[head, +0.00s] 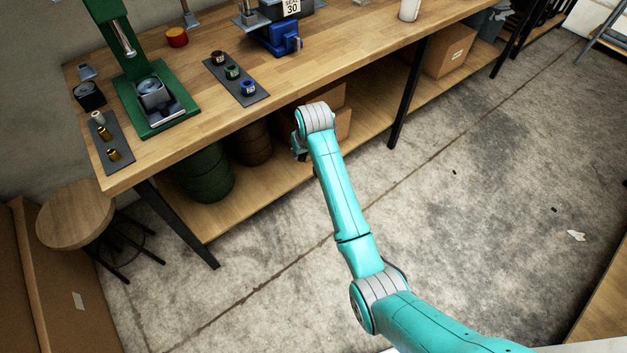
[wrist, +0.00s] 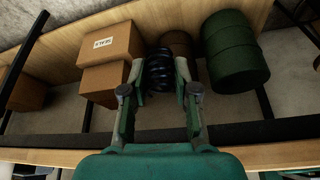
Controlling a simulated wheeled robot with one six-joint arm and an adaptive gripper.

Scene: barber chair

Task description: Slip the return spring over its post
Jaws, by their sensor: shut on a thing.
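The return spring (wrist: 158,72) is a black coil in the wrist view. My gripper (wrist: 160,80) is shut on it, with one finger on each side. In the head view my arm's end hangs in front of the workbench (head: 300,80), below its top. My gripper (head: 299,148) is mostly hidden there behind the wrist, and I cannot make out the spring. A green press (head: 118,50) with a silver cylinder stands on the bench's left part. An upright metal rod (head: 188,14) stands at the back. I cannot tell which part is the spring's post.
A dark tray (head: 236,80) holds small coloured rings, and another tray (head: 109,142) holds small parts. A blue vise (head: 282,38) stands at the back. Cardboard boxes (wrist: 106,43) and green drums (wrist: 235,50) fill the lower shelf. A stool (head: 76,213) stands left. Open floor lies right.

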